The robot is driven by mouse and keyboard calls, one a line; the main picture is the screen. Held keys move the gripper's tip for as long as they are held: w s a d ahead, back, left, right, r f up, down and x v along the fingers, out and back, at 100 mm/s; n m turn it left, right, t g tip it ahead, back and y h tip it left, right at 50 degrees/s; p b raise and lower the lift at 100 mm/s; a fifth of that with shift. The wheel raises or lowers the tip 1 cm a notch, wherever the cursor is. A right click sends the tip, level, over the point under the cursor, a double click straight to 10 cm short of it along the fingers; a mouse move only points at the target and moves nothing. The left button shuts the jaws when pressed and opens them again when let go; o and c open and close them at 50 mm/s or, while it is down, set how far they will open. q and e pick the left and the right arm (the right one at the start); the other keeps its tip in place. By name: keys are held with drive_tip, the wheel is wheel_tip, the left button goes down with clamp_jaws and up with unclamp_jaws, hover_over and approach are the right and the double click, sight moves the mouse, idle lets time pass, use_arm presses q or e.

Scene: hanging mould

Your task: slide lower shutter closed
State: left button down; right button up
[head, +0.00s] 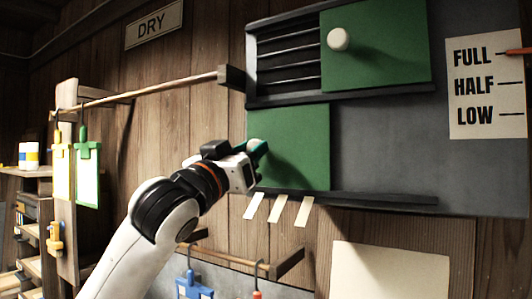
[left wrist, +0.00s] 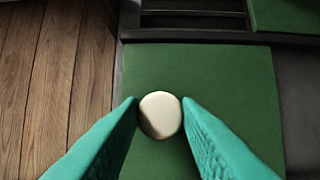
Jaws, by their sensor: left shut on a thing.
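The lower shutter (head: 302,140) is a green panel at the left end of its track, and no slats show around it. It also fills the middle of the left wrist view (left wrist: 225,85). My left gripper (head: 259,149) is at its left part, with teal fingers shut on the round cream knob (left wrist: 161,115). The knob sits between the fingertips in the left wrist view; in the head view the gripper partly hides it. The lower rail (head: 370,199) runs along the panel's bottom edge. My right gripper is not in view.
The upper shutter (head: 390,50) stands to the right, with dark slats (head: 287,55) bare at its left. A wooden bar (head: 150,90) reaches across the wall left of the shutters. Paper strips (head: 278,208) hang below the lower rail. A level card (head: 487,85) is at right.

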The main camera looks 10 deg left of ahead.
use_arm(q)
drive_tip(key=shift+a, duration=0.1)
drive_tip(key=c, duration=1.3)
unclamp_jaws()
drive_tip(key=shift+o, duration=1.1)
drive_tip(key=shift+w+a, duration=0.1)
drive_tip(key=shift+a, duration=0.15)
drive_tip(key=b+v, duration=0.6)
drive_tip(key=v, duration=0.6)
